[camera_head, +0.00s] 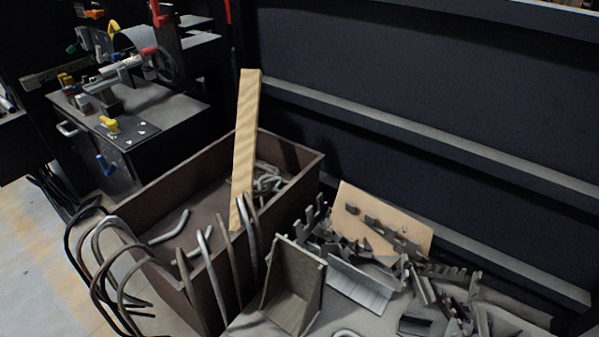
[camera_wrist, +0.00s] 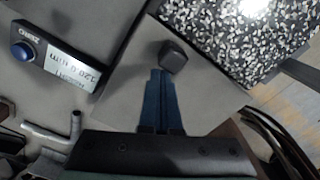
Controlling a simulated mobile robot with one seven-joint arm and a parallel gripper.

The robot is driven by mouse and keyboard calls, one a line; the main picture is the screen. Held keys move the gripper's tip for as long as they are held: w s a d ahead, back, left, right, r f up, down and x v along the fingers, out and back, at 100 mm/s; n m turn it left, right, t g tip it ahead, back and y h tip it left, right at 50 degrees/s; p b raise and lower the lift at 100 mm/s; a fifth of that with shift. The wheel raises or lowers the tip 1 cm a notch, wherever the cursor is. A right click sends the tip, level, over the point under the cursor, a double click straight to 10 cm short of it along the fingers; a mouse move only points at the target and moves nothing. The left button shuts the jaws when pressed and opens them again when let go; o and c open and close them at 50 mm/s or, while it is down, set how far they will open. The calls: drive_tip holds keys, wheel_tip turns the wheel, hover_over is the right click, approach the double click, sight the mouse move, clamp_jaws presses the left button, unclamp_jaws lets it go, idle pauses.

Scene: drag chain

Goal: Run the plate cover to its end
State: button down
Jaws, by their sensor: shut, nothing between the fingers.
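In the wrist view, my gripper (camera_wrist: 159,75) reaches up from the bottom with its blue fingers together and nothing held. A dark block-like knob (camera_wrist: 173,56) stands just beyond the fingertips, slightly right. I cannot tell whether the fingers touch it. The knob sits on a flat grey panel (camera_wrist: 205,100), which appears to be the plate cover. A black-and-white speckled plate (camera_wrist: 215,35) borders the panel at the upper right. I cannot tell how far the panel overlaps it. Neither my gripper nor the plate cover is visible in the head view.
A device with a display and blue button (camera_wrist: 60,58) lies left of the knob. Metal pipe pieces (camera_wrist: 55,130) lie lower left. The head view shows a brown crate (camera_head: 160,190) with bent rods, a leaning wooden board (camera_head: 245,140) and metal scraps (camera_head: 360,285).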

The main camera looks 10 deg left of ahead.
drive_tip(key=shift+s+a+p, duration=0.35)
drive_tip(key=shift+s+a, duration=0.3)
drive_tip(key=shift+s, duration=1)
drive_tip(key=shift+s+a+p, duration=0.4)
drive_tip(key=shift+s+a, duration=0.3)
drive_tip(key=shift+s, duration=1)
drive_tip(key=shift+s+a+p, duration=0.35)
drive_tip(key=shift+s+a, duration=0.3)
drive_tip(key=shift+s, duration=1)
drive_tip(key=shift+s+a+b, duration=0.15)
drive_tip(key=shift+s+a, duration=0.55)
drive_tip(key=shift+s, duration=0.95)
drive_tip(key=shift+s+a+b, duration=0.1)
drive_tip(key=shift+s+a, duration=0.65)
drive_tip(key=shift+s, duration=0.95)
drive_tip(key=shift+s+a+b, duration=0.15)
drive_tip(key=shift+s+a, duration=0.55)
drive_tip(key=shift+s, duration=0.95)
drive_tip(key=shift+s, duration=0.15)
drive_tip(key=shift+w+d, duration=0.3)
drive_tip(key=shift+w, duration=0.45)
drive_tip(key=shift+r+p, duration=0.15)
drive_tip(key=shift+p, duration=0.25)
